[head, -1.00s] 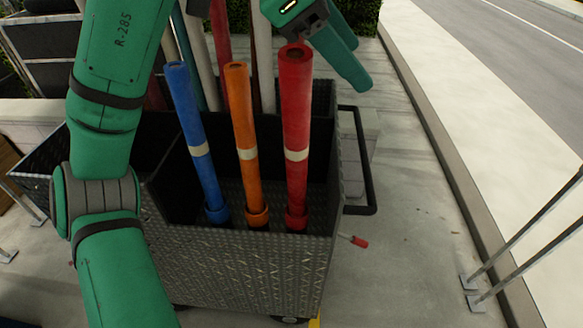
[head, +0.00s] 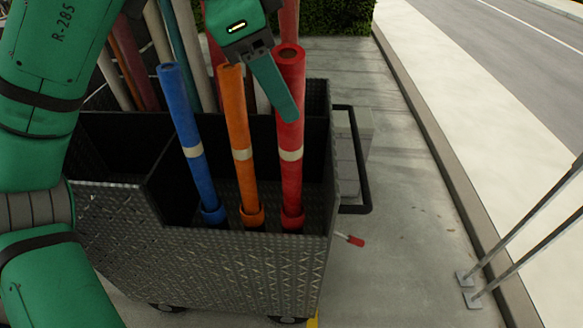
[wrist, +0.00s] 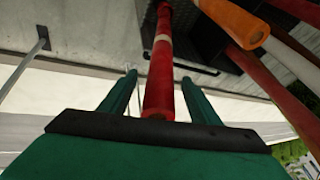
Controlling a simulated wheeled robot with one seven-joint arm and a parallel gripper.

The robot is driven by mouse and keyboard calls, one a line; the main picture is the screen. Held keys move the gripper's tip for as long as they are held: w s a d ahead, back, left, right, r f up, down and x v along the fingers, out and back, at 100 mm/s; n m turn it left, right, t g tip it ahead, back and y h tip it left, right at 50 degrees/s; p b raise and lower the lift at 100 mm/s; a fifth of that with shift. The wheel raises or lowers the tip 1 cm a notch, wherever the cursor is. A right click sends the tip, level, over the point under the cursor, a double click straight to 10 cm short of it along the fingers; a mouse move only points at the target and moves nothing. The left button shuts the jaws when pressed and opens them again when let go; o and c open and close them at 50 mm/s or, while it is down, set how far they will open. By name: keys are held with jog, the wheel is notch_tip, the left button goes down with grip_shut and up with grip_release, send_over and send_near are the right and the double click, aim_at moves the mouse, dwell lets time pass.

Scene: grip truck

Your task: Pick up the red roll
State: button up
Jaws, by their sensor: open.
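The red roll (head: 291,130) stands upright in the front right compartment of the metal cart (head: 215,265), with a pale band around its middle. My gripper (head: 285,112) is at the upper part of the red roll in the head view. One green finger shows in front of the roll's left side there; the other finger is not clearly visible. In the wrist view the red roll (wrist: 160,80) runs between the two open fingers of my gripper (wrist: 158,85), with a gap on each side. I cannot tell that either finger touches it.
An orange roll (head: 239,140) and a blue roll (head: 185,125) stand left of the red one in the same cart. More rolls stand behind. A black handle (head: 362,160) sticks out at the cart's right.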

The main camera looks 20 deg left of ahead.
jog(key=x, duration=0.5)
jog(key=shift+w+a, duration=0.1)
jog(key=shift+w, duration=0.05)
grip_shut()
